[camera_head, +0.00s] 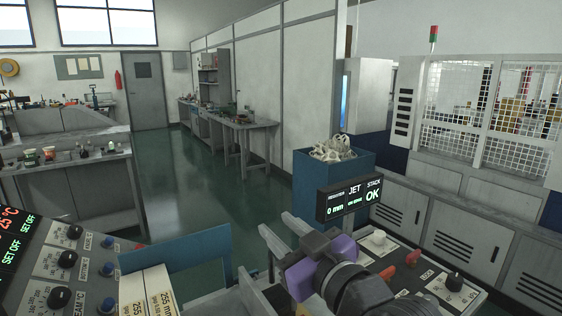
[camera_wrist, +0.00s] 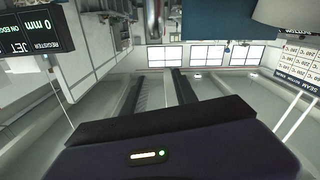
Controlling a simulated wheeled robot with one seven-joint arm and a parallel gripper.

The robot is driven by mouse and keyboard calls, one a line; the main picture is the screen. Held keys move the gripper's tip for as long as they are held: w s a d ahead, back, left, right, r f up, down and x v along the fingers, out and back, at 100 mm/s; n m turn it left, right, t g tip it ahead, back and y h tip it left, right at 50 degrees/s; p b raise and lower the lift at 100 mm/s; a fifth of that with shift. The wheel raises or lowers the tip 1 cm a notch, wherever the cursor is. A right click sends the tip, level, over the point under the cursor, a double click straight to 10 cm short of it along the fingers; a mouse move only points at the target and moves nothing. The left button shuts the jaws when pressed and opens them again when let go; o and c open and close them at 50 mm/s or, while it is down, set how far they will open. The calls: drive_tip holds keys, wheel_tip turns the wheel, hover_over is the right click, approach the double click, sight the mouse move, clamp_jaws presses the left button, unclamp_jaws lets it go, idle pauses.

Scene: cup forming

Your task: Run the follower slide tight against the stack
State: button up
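My gripper (camera_head: 275,222) is in the lower middle of the head view, with its purple body behind two grey fingers. The fingers stand apart with nothing between them. In the wrist view the open fingers (camera_wrist: 158,74) point toward the far windows, with an empty gap. A display (camera_head: 349,199) beyond the gripper reads register 0 mm and stack OK; it also shows upside down in the wrist view (camera_wrist: 35,30). I cannot make out the follower slide or the stack for certain. My gripper and arm hide part of the machine.
A control panel with knobs (camera_head: 72,258) is at lower left, another (camera_head: 440,283) at right. A blue bin (camera_head: 313,200) of white scrap stands behind. Green floor (camera_head: 195,190) is open.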

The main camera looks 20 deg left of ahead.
wheel_tip(320, 180, up, 13)
idle(0.3)
drive_tip(key=shift+r, duration=0.15)
